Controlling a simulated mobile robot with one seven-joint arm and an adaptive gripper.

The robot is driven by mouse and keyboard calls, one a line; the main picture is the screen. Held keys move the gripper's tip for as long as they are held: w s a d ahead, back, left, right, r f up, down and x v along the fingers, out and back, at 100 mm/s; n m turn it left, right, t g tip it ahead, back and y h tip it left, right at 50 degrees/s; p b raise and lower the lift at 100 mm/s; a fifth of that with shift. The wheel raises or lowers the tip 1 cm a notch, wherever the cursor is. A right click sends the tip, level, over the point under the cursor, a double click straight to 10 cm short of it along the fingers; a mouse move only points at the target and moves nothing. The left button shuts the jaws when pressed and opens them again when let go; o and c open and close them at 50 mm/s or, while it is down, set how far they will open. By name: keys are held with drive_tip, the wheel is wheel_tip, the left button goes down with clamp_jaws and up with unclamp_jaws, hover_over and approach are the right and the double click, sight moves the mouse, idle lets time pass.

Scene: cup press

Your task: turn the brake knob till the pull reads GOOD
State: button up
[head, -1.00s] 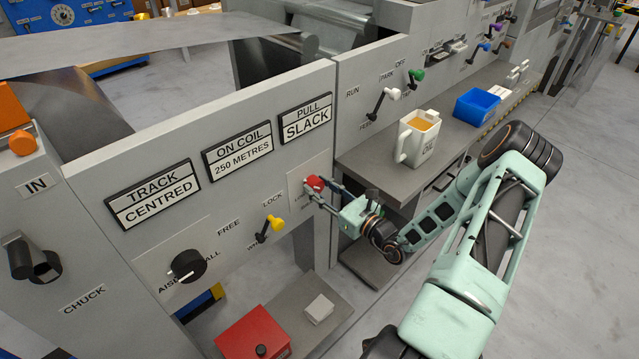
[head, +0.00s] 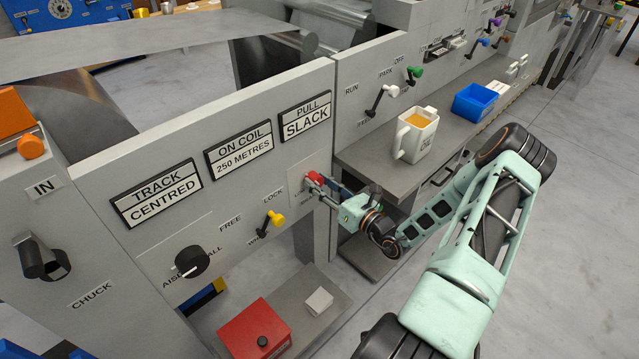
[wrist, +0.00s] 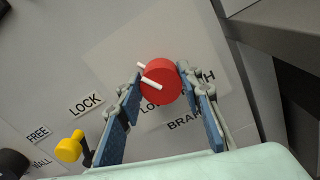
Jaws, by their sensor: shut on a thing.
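The red brake knob (wrist: 160,82) sits on a pale plate on the grey panel, with a white pointer mark on its face. My gripper (wrist: 159,88) is shut on the knob, one blue-padded finger on each side of it. In the head view the red knob (head: 315,179) shows at the tip of my gripper (head: 325,184). The plate's lettering is partly hidden by the fingers and the knob. The PULL display (head: 305,118) reads SLACK.
A yellow-tipped lever (head: 272,222) marked LOCK and a black knob (head: 191,263) are to the left. A mug (head: 413,140) and a blue bin (head: 474,103) stand on the shelf to the right. A red box (head: 255,333) is below.

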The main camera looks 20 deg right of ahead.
drive_tip(key=o, duration=1.2)
drive_tip(key=shift+c, duration=0.2)
drive_tip(key=v, duration=1.2)
